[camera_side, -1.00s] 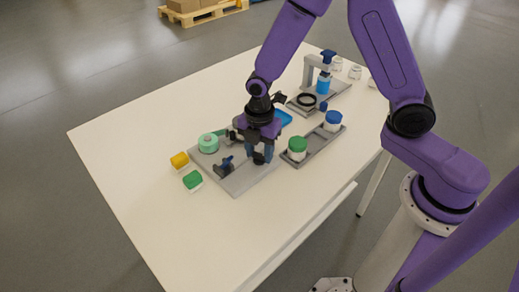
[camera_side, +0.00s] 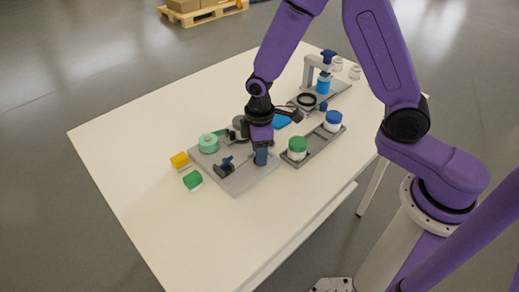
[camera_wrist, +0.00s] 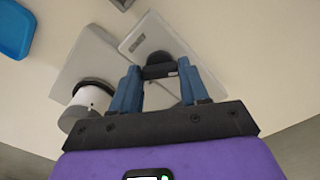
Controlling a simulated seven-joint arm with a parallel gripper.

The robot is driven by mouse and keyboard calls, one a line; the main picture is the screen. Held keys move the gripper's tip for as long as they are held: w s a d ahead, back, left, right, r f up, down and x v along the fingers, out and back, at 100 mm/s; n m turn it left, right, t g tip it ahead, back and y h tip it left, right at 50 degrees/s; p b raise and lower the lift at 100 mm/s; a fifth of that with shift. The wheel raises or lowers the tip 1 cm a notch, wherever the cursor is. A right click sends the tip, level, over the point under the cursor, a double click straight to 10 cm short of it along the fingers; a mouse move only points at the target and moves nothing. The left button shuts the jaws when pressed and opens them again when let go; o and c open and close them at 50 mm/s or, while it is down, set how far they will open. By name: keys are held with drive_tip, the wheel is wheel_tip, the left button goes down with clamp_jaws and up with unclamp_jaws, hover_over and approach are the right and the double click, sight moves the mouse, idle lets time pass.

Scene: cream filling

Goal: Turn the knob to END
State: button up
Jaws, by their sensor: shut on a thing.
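My gripper (camera_side: 261,158) is low over the right part of a grey base plate (camera_side: 240,182) on the table. In the wrist view its blue fingers (camera_wrist: 160,78) are shut on a dark knob (camera_wrist: 159,58), which sits between the fingertips. The knob is on a pale panel (camera_wrist: 180,32) with a small label (camera_wrist: 138,43), too small to read. In the side view the gripper hides the knob. I cannot tell the knob's mark or angle.
A tray (camera_side: 318,147) with green-lidded and blue-lidded jars stands right. The table's front left is clear.

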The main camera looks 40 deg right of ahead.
drive_tip(key=m, duration=1.4)
drive_tip(key=shift+m, duration=0.3)
drive_tip(key=m, duration=0.3)
drive_tip(key=shift+m, duration=0.3)
drive_tip(key=m, duration=0.3)
drive_tip(key=shift+m, duration=0.3)
drive_tip(key=m, duration=0.3)
drive_tip(key=shift+m, duration=2)
drive_tip(key=o, duration=1.1)
drive_tip(key=shift+c, duration=0.2)
